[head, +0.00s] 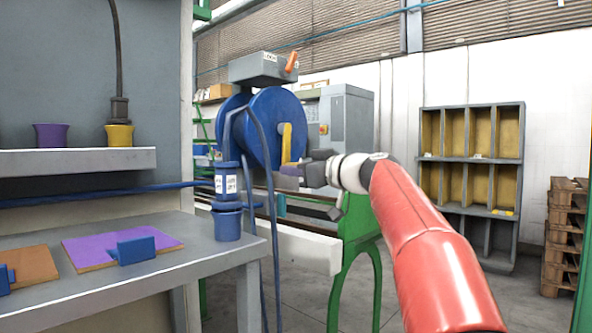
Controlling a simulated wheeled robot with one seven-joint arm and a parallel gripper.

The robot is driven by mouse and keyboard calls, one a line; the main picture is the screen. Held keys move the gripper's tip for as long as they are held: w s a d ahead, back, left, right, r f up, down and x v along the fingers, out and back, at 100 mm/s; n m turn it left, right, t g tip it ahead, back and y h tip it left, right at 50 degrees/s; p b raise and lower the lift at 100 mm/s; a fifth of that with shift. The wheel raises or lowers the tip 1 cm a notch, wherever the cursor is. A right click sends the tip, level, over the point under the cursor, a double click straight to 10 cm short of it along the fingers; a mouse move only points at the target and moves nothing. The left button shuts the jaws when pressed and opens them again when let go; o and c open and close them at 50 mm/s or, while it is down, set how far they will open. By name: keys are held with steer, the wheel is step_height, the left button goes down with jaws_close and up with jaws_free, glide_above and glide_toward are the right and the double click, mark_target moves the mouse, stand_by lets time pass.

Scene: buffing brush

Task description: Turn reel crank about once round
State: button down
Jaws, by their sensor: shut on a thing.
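The blue hose reel (276,115) hangs under a grey box, left of centre in the head view. Its yellow crank arm (286,142) points down from the reel's hub. My gripper (296,168) is at the crank's lower end and is shut on the crank handle. My red arm reaches in from the lower right.
A grey bench (226,258) with a blue container (227,220) stands at the left, near the hanging hose. A green-legged machine (356,225) is behind my gripper. A grey shelf rack (471,165) and pallets (562,235) stand at the right. Open floor lies between.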

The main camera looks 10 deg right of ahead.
steer(key=shift+s+a+m, duration=0.2)
steer(key=shift+a+m, duration=0.1)
stand_by(0.4)
